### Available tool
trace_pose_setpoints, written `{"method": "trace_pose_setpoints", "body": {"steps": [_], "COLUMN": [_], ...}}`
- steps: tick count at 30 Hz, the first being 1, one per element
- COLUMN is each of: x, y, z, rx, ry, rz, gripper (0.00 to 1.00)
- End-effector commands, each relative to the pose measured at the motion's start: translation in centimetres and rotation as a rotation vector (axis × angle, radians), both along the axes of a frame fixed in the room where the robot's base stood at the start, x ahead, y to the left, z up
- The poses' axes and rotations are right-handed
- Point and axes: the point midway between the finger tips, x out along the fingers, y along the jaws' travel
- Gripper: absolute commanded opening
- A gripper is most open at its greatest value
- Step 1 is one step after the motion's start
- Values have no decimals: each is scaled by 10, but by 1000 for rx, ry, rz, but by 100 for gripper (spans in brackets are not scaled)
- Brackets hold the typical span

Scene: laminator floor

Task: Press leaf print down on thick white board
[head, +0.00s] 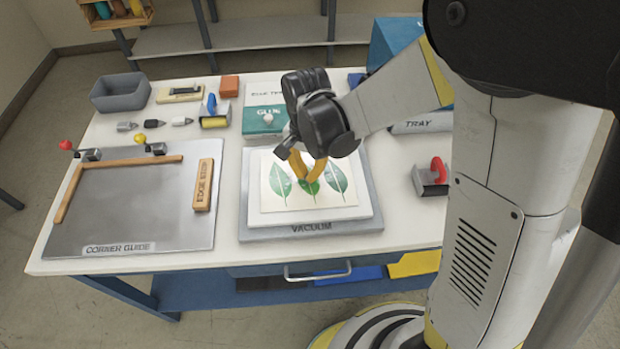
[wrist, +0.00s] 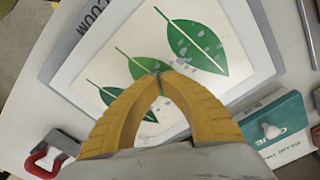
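The leaf print (head: 314,199) is a cream sheet with three green leaves. It lies flat on the thick white board (head: 262,213), which rests on the grey vacuum plate (head: 258,233). In the wrist view the leaf print (wrist: 130,52) shows pale grey patches on and around the leaves. My gripper (head: 308,184) is over the middle leaf, pointing down. In the wrist view my gripper (wrist: 160,76) has its two yellow fingers brought together at the tips, with nothing seen between them. Whether the tips touch the print is unclear. The gripper hides part of the middle leaf.
The corner guide board (head: 125,212) with a wooden edge stop (head: 203,186) lies at the left. A green and white glue box (head: 264,115) stands behind the plate. A red-handled tool (head: 432,177) lies right of it. A blue-handled roller (head: 214,112) and grey bin (head: 120,92) are behind.

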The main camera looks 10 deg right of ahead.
Motion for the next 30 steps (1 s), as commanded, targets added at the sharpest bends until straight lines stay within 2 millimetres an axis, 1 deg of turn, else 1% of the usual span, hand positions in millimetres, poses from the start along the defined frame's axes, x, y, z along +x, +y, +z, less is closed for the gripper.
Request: {"method": "trace_pose_setpoints", "body": {"steps": [17,30], "x": [0,0], "y": [0,0], "z": [-11,-12], "rx": [0,0], "ry": [0,0], "rz": [0,0], "gripper": [0,0]}}
